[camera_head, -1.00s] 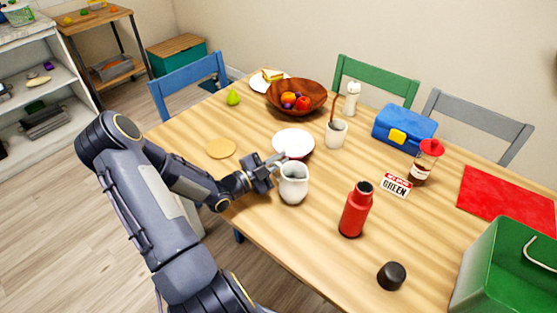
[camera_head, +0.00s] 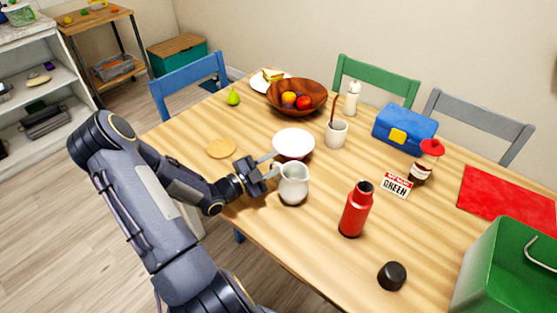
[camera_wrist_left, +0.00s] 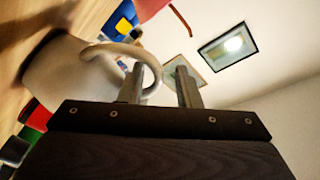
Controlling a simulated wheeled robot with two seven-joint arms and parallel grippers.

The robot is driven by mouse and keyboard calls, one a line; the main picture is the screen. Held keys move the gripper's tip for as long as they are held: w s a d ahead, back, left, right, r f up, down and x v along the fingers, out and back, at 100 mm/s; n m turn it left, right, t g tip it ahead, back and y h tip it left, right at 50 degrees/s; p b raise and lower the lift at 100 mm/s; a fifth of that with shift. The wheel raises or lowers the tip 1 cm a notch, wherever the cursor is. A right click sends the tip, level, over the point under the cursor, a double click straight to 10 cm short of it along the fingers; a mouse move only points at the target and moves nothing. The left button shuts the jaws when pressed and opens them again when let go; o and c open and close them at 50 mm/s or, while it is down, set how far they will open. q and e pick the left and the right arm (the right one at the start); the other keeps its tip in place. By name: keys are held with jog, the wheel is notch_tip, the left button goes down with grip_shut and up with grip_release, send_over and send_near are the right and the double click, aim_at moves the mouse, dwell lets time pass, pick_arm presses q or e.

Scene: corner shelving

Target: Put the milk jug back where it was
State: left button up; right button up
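The white milk jug (camera_head: 293,186) stands upright on the wooden table, near its front edge, in the head view. My left gripper (camera_head: 270,167) is just left of it, at the handle side, with its fingers apart. In the left wrist view the jug (camera_wrist_left: 65,80) fills the left, tilted by the camera's roll. Its handle loop (camera_wrist_left: 122,50) reaches to my left gripper's fingers (camera_wrist_left: 160,85). One finger overlaps the loop, and the handle's outer curve shows in the gap between the fingers. My right gripper is not in view.
A red bottle (camera_head: 356,210), a black cap (camera_head: 392,275) and a white cup (camera_head: 336,134) are to the right.

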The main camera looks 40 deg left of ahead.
pick_arm(q)
jog(key=b+v, duration=0.1)
jog(key=v, duration=0.8)
jog(key=shift+s+a, duration=0.1)
jog(key=shift+s, duration=0.05)
jog(key=w+r+n+g+y, duration=0.2)
jog(key=w+g+y, duration=0.1)
jog(key=w+g, duration=0.15)
notch_tip(320, 180, up, 6)
jog(key=d+n+g+y, duration=0.3)
jog(key=n+y, duration=0.1)
jog(key=n, duration=0.2)
jog(key=s+d+r+n+g+h, duration=0.3)
jog(key=s+d+n+g+h, duration=0.2)
jog(key=s+d, duration=1.2)
jog(key=shift+d+n+h, duration=0.5)
jog(key=shift+d+n, duration=0.2)
jog(key=shift+d, duration=0.05)
jog(key=shift+r, duration=0.2)
notch_tip(320, 180, up, 3)
jog(key=p, duration=0.3)
jog(key=shift+r+p, duration=0.2)
jog(key=shift+p, duration=0.15)
